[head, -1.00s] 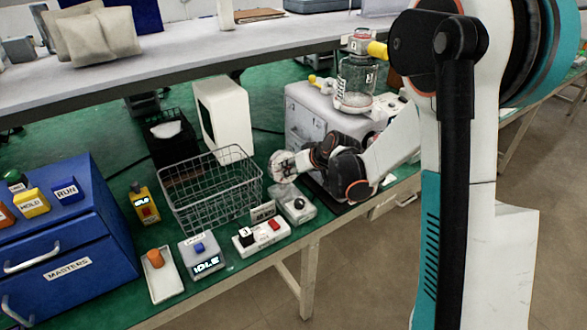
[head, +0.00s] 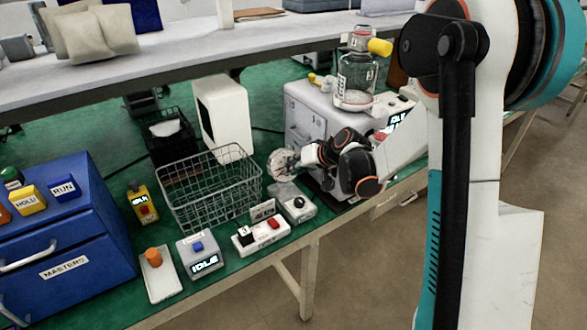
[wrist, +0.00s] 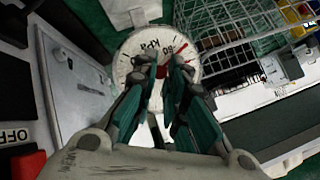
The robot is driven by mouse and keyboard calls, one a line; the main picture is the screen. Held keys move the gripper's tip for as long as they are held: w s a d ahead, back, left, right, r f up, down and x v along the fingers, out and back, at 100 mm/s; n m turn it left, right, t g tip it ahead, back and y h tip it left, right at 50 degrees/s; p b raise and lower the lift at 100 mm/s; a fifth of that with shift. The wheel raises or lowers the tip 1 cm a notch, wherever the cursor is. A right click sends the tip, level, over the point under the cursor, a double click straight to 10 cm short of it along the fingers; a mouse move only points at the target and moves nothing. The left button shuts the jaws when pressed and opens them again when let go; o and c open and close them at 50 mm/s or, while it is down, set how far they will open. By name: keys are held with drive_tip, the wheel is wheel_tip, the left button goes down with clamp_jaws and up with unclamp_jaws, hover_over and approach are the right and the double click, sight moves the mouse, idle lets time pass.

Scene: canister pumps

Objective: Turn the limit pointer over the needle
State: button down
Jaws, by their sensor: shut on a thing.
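The round white gauge (head: 281,164) stands at the front edge of the grey pump cabinet. In the wrist view its dial (wrist: 135,45) fills the top middle, with black scale marks and "kPa" lettering. My gripper (wrist: 163,65) is in front of the dial, its two teal-and-grey fingers close together over the dial's middle and lower part. It is shut on a small red part, which I take as the limit pointer (wrist: 162,71). Further red shows at the dial's right side. The fingers hide the dial centre, so I cannot tell the needle from the pointer there.
A wire basket (head: 232,154) stands close left of the gauge. A small box with a black knob (head: 299,204) and a box with a red button (head: 273,224) lie in front. A glass jar (head: 356,80) tops the pump cabinet (head: 305,104).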

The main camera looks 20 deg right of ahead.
drive_tip(key=m+y+b, duration=0.1)
drive_tip(key=m, duration=0.1)
drive_tip(key=m+b, duration=0.1)
drive_tip(key=shift+d+f+m+y, duration=0.15)
drive_tip(key=shift+m+y, duration=0.25)
drive_tip(key=shift+t, duration=0.3)
drive_tip(key=c, duration=1.6)
unclamp_jaws()
drive_tip(key=v, duration=1.2)
